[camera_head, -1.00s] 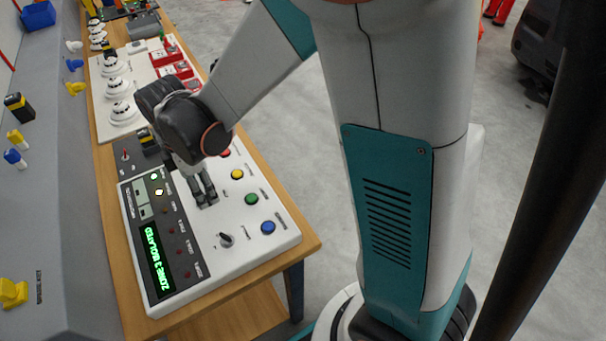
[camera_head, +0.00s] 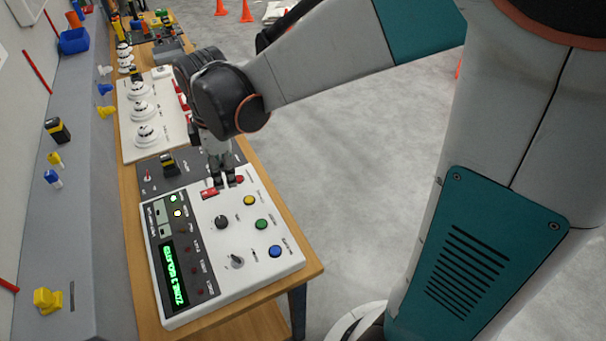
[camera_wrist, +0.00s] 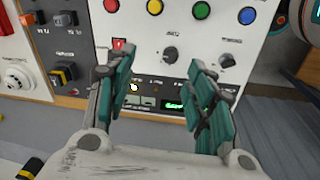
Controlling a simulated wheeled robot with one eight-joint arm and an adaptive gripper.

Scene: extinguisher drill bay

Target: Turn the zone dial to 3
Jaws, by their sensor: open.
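The white control panel (camera_head: 278,283) lies on the bench. It carries a round black knob (camera_head: 221,222) and a second knob with a grey pointer (camera_head: 237,261). I cannot read which one is the zone dial, nor their settings. Both also show in the wrist view, the black knob (camera_wrist: 170,54) and the pointer knob (camera_wrist: 227,61). A dark display (camera_head: 174,275) shows green text. My gripper (camera_head: 223,180) is above the panel's far end, near a red switch (camera_head: 210,193), apart from both knobs. In the wrist view my gripper (camera_wrist: 162,64) is open and empty.
Yellow (camera_head: 250,200), green (camera_head: 261,224) and blue (camera_head: 275,251) buttons line the panel's right side. A dark plate with switches (camera_head: 150,178) and a white board with detectors (camera_head: 160,105) lie beyond.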

